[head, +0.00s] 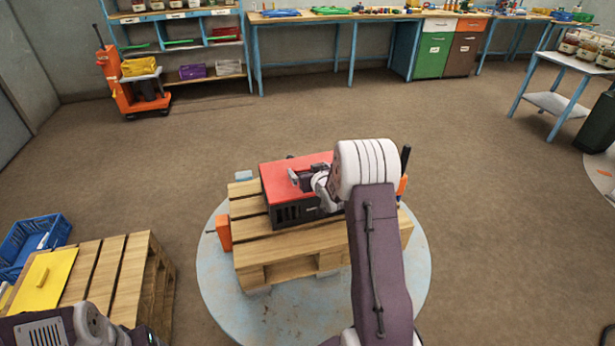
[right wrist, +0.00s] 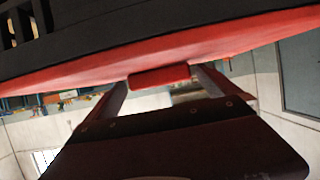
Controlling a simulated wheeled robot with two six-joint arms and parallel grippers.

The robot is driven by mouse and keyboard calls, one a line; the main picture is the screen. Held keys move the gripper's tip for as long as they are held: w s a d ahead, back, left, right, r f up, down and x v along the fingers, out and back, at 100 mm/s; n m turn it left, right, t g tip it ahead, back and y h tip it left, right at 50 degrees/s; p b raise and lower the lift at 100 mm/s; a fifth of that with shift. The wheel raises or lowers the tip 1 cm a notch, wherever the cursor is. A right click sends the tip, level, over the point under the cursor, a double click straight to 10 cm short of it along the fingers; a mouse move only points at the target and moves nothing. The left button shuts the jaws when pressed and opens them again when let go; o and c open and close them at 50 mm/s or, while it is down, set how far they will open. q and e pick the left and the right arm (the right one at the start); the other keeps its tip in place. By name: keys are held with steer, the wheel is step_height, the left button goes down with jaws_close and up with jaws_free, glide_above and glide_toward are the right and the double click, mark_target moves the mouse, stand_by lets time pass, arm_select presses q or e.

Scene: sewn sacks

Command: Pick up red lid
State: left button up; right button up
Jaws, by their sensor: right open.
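The red lid (head: 283,170) lies on top of a dark crate-like box (head: 292,213) with slotted sides, on a wooden pallet. My right gripper (head: 299,180) is over the lid, partly hidden by my own arm. In the right wrist view the red lid (right wrist: 75,80) spans the top of the picture with a short red handle (right wrist: 160,76) on it. The open fingers of my right gripper (right wrist: 165,85) stand on either side of the handle. Whether they touch it I cannot tell. My left arm shows at the lower left, its fingers not clear.
The wooden pallet (head: 252,256) stands on a round, worn blue-grey plate (head: 225,285). Orange blocks (head: 224,233) sit at its sides. Another pallet (head: 120,275) with a yellow lid (head: 45,280) and a blue crate (head: 38,235) are at the left.

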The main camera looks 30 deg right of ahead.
steer(key=c, duration=1.5)
steer(key=shift+o, duration=0.2)
steer(key=shift+r, duration=0.1)
steer(key=r, duration=0.2)
steer(key=r+p, duration=0.1)
steer(key=r, duration=0.1)
steer(key=shift+d+r, duration=0.2)
steer(key=shift+r, duration=0.15)
steer(key=w+d+r+p, duration=0.3)
steer(key=d+r+p, duration=0.2)
steer(key=d, duration=0.5)
steer(key=shift+w+d+r, duration=0.3)
steer(key=shift+d+r, duration=0.1)
steer(key=shift+r, duration=0.25)
